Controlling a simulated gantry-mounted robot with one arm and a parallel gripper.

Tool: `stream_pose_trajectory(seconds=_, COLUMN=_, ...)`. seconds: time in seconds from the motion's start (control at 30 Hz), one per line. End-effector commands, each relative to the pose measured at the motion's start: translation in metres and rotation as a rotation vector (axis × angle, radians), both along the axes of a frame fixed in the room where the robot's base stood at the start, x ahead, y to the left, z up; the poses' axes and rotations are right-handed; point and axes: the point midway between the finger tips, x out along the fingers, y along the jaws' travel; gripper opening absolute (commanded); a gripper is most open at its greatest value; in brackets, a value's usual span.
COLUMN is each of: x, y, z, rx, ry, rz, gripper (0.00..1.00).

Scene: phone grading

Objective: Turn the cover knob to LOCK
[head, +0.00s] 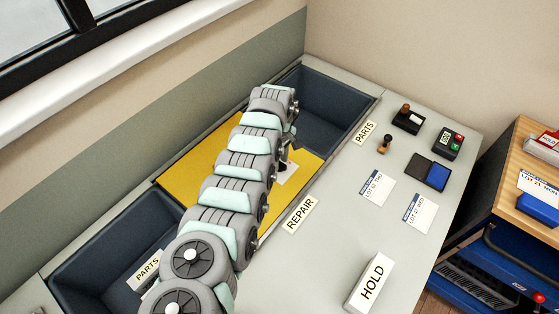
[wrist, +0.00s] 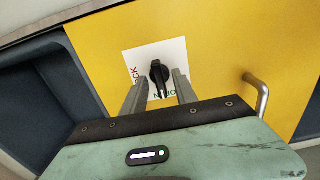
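The yellow cover (head: 312,160) lies between the two dark bins in the head view. It fills much of the wrist view (wrist: 225,50). A white label plate (wrist: 140,58) on it has red lettering ending in "OCK" at left and partly hidden green lettering at the bottom. The black cover knob (wrist: 159,72) sits on the plate, its long grip pointing roughly toward the green lettering. My gripper (wrist: 158,80) is open, with one finger on each side of the knob; a gap shows, and contact is not clear. In the head view my arm hides most of the knob area.
A metal handle (wrist: 262,95) stands on the cover, right of my gripper. Dark parts bins (head: 335,105) lie at both ends of the cover. Stamps, an ink pad (head: 427,172), lot cards (head: 377,188) and a HOLD block (head: 371,283) rest on the grey table at right.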

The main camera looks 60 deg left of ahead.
Motion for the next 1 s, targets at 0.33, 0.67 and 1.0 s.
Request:
stream_pose_trajectory(seconds=0.33, x=0.0002, y=0.0002, z=-0.0002, rx=0.0, ry=-0.001, rz=0.0, gripper=0.29)
stream_pose_trajectory(seconds=0.67, x=0.0001, y=0.0004, z=-0.0001, rx=0.001, ry=0.0, rz=0.0, gripper=0.02)
stream_pose_trajectory(seconds=1.0, x=0.0001, y=0.0005, z=0.0001, rx=0.001, ry=0.0, rz=0.0, gripper=0.0)
